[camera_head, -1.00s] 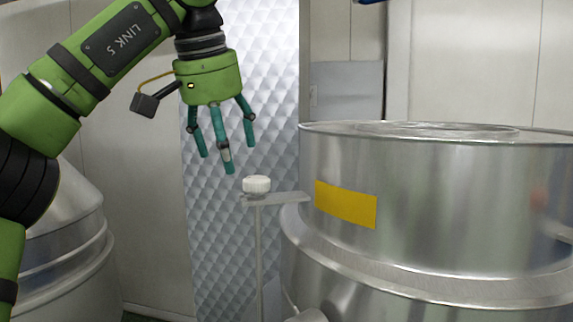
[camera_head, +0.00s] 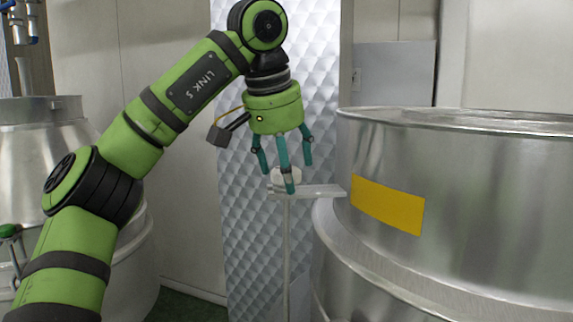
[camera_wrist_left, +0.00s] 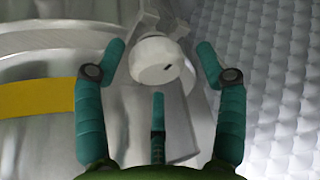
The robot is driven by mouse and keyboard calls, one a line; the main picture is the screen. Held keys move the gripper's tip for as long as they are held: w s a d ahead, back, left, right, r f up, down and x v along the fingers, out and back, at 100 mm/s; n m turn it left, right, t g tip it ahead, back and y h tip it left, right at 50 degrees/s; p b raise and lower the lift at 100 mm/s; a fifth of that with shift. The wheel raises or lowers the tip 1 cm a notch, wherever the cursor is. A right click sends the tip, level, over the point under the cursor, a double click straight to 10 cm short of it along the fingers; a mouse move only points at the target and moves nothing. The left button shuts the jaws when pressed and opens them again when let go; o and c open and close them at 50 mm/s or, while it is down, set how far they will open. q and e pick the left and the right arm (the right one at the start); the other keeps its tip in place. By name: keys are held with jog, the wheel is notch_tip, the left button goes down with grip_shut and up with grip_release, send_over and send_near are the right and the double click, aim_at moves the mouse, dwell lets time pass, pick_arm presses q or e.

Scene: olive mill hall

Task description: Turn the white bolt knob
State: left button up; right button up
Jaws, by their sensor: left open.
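The white bolt knob (camera_head: 284,178) is a short round white cap on a small metal plate (camera_head: 318,190) atop a thin post. In the head view, my left gripper (camera_head: 285,172) points down at it, and a teal finger covers part of it. In the left wrist view, the knob (camera_wrist_left: 157,60) lies between the two outer fingers, beyond the tip of the middle one. The gripper (camera_wrist_left: 158,75) is open, and its fingers look apart from the knob. My right gripper is not in view.
A large steel tank (camera_head: 470,170) with a yellow label (camera_head: 388,204) stands close on the right of the plate. A quilted metal panel (camera_head: 245,220) is behind the post. Another steel vessel (camera_head: 40,125) stands at the left, partly behind my arm.

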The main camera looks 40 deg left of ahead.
pick_arm(q)
jog(key=shift+s, duration=0.35)
jog(key=shift+r, duration=0.1)
jog(key=c, duration=1.1)
jog(key=shift+d, duration=0.1)
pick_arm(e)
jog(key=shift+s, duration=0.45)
